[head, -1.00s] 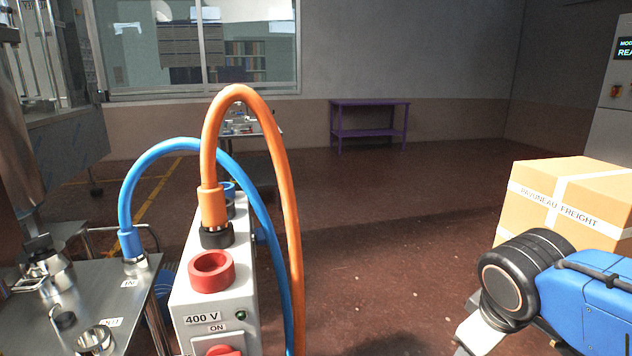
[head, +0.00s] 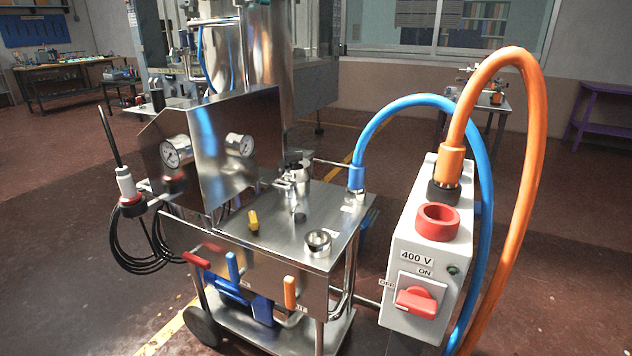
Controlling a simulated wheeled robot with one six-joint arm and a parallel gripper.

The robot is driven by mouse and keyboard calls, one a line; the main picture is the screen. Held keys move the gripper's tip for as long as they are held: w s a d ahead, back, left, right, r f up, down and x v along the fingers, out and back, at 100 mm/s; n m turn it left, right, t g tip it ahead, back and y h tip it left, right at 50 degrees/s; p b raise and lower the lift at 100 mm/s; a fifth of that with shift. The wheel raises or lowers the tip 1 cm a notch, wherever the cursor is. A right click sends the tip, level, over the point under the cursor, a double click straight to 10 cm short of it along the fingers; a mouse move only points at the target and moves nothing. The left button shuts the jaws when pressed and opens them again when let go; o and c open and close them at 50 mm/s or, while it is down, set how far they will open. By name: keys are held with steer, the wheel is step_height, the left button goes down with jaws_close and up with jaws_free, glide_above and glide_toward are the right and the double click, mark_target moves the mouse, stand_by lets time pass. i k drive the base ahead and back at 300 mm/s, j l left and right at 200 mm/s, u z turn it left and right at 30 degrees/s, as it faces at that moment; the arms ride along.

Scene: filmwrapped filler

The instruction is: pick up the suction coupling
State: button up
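A blue hose (head: 425,101) ends in a blue coupling (head: 356,178) that stands upright on a metal port at the back right corner of the steel cart top (head: 290,240). This looks like the suction coupling, but no readable label confirms it. The hose arches right and drops behind the grey switch box. A steel clamped fitting (head: 295,178) stands further back. My gripper is not in view.
The grey 400 V switch box (head: 400,248) stands right of the cart, with an orange cable (head: 535,120) looping from its top and a red rotary switch (head: 416,302). Gauges, coloured valve handles and a corded probe (head: 126,185) are at left. Floor is open at left and right.

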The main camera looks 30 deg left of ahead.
mark_target(357, 172)
steer(key=u, duration=1)
